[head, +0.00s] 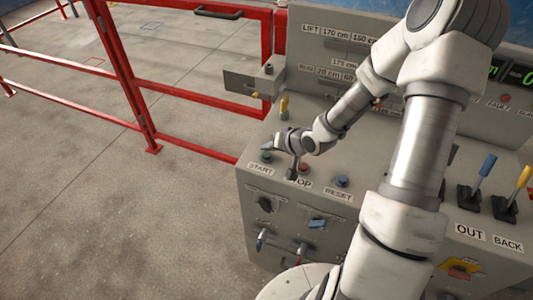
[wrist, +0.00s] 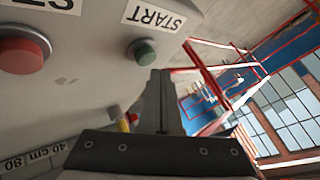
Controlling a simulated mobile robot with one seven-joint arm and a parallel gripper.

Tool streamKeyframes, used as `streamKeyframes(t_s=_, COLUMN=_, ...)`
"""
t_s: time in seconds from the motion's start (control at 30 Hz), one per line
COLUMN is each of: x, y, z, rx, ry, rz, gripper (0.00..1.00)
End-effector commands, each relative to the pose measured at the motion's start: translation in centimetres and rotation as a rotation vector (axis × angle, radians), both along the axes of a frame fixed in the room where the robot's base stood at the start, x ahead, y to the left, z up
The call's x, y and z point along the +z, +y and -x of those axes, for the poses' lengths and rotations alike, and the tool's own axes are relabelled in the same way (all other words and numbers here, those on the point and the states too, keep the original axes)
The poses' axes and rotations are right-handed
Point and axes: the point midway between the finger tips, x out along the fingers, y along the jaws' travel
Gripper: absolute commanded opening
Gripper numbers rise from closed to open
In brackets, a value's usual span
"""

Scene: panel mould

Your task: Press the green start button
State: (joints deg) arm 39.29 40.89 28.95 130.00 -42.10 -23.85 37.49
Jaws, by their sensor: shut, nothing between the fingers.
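The green start button (head: 266,156) sits on the grey console's sloped top, just above its START label, at the left end of the button row. It also shows in the wrist view (wrist: 143,52), unobstructed, with the label upside down. My gripper (head: 265,148) is close over the button's far side in the head view. In the wrist view the gripper (wrist: 158,73) has its fingers shut together and empty, the tips just below and right of the green button. I cannot tell the exact height of the tips above the panel; no contact is visible.
A red button (head: 304,168) and a blue reset button (head: 342,181) stand right of the green one. A yellow lever (head: 284,107) rises behind it. Blue (head: 487,165) and yellow (head: 524,177) levers stand far right. A red fence (head: 130,90) is at left.

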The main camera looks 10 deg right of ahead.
Motion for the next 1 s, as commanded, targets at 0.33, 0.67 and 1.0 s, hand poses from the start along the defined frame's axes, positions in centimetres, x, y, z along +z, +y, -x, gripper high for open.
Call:
streamKeyframes(t_s=0.33, x=-0.3, y=0.0, z=0.0, rx=0.001, ry=0.001, rz=0.000, gripper=0.00)
streamKeyframes(t_s=0.67, x=-0.9, y=0.0, z=0.0, rx=0.000, ry=0.000, rz=0.000, gripper=0.00)
streamKeyframes(t_s=1.0, x=-1.0, y=0.0, z=0.0, rx=0.000, ry=0.000, rz=0.000, gripper=0.00)
